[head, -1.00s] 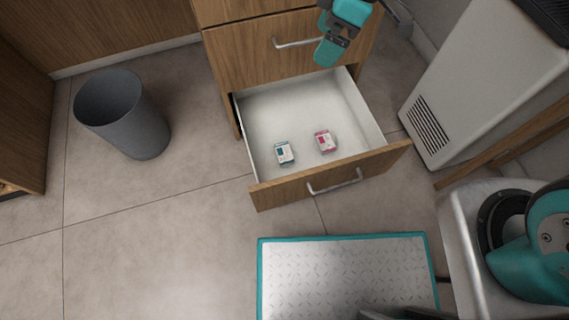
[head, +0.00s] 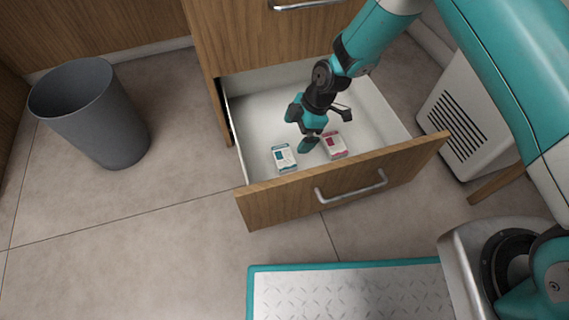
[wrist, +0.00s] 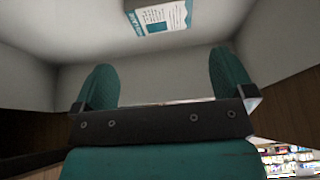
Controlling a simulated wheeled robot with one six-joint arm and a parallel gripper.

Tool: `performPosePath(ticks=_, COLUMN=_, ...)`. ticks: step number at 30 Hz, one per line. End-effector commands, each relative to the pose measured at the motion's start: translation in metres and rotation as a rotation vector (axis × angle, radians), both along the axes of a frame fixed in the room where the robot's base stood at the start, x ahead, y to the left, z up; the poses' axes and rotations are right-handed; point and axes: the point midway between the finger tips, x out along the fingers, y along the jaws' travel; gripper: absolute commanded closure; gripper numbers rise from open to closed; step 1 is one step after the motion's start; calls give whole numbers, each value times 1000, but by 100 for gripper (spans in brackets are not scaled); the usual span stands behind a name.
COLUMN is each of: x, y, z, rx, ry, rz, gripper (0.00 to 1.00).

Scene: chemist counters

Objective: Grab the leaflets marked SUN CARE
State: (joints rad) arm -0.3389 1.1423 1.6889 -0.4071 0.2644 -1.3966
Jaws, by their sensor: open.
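Two small white stacks of leaflets lie flat on the drawer's floor near its front panel. One stack has teal print (head: 285,158); the other has pink print (head: 335,145) and lies to its right. I cannot read SUN CARE on either. My gripper (head: 302,128) is open and empty, inside the drawer's outline, just behind the two stacks. One finger partly overlaps the gap between them in the head view. In the wrist view the teal-marked stack (wrist: 160,17) shows at the top edge, beyond the open fingers (wrist: 165,80) and apart from them.
The open drawer (head: 250,115) has pale walls and a wooden front panel (head: 290,205) with a metal handle. A grey bin (head: 95,115) stands on the floor to the left. A white vented unit (head: 455,125) stands at the right. The drawer's back left is clear.

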Motion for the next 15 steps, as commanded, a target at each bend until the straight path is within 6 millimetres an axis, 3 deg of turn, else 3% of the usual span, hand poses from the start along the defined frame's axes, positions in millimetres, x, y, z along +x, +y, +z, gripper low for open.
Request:
performPosePath(ticks=1, x=-2, y=4, z=-18, rx=0, ry=1, rz=1, gripper=0)
performPosePath(ticks=4, x=-3, y=11, z=-34, rx=0, ry=0, rz=0, gripper=0)
performPosePath(ticks=15, x=-6, y=20, z=-55, rx=0, ry=0, rz=-1, gripper=0)
